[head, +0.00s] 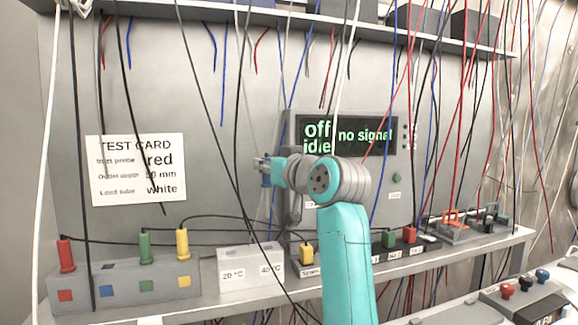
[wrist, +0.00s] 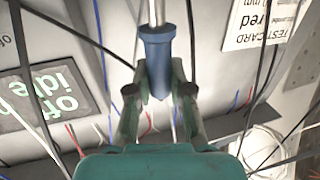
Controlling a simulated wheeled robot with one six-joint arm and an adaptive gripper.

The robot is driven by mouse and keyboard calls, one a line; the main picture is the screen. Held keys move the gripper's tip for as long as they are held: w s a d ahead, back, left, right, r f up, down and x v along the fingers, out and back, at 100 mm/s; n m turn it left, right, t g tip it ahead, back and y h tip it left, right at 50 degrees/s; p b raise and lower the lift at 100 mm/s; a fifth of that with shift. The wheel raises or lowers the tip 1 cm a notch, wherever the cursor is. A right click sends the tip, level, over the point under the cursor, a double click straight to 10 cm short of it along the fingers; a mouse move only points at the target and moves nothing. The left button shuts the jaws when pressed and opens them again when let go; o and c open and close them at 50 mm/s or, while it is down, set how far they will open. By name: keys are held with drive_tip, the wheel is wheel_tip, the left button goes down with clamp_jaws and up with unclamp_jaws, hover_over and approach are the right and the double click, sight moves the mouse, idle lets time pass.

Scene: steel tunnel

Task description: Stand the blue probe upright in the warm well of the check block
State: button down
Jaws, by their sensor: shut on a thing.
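My gripper (head: 264,170) is shut on the blue probe (wrist: 158,60). In the wrist view my gripper's fingers (wrist: 158,90) press the blue handle from both sides, and its metal shaft runs off the top edge. In the head view only a small bit of the blue probe (head: 266,181) shows at the fingers, so its tilt is hard to tell. The check block (head: 250,280) is a pale box on the shelf, well below my gripper. Its left label reads 20 °C and its right label 40 °C.
A grey rack (head: 125,292) left of the block holds red (head: 66,255), green (head: 145,247) and yellow (head: 183,245) probes upright; nothing stands above its blue square. Black leads cross the block and hanging wires surround my arm. A display (head: 350,135) reads "off idle, no signal".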

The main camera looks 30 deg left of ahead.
sight(268, 196)
drive_tip(key=shift+d, duration=0.15)
drive_tip(key=shift+f, duration=2.85)
drive_tip(key=shift+s+f, duration=0.1)
drive_tip(key=shift+f, duration=2.7)
drive_tip(key=shift+r, duration=2.15)
